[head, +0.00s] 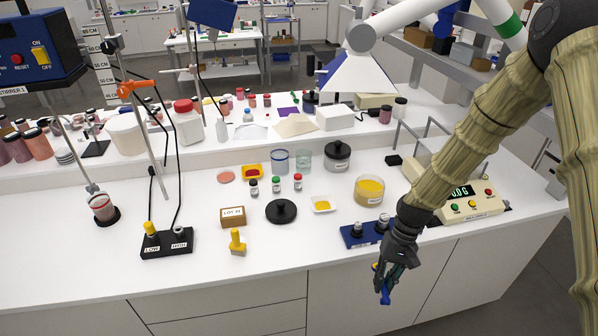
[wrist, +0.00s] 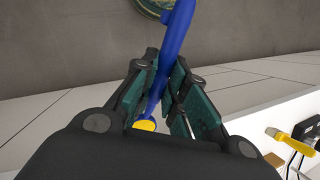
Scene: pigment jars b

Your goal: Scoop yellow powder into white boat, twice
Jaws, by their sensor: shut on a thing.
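My gripper (head: 388,275) hangs in front of the bench's front edge, right of centre. It is shut on a blue tool (wrist: 171,45), probably the scoop, with a yellow round end between the fingers in the wrist view. Whether any powder is on the tool cannot be told. A jar of yellow powder (head: 369,190) stands open-topped on the bench, behind and left of the gripper. A small white boat (head: 315,207) lies left of the jar, with a patch of yellow powder in it. A black lid (head: 281,211) lies left of the boat.
A blue block with metal knobs (head: 362,235) sits at the bench edge beside my gripper. The balance (head: 470,203) is to the right. A yellow-handled tool (head: 237,243) and a LOT block (head: 232,216) are left. The bench front between them is clear.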

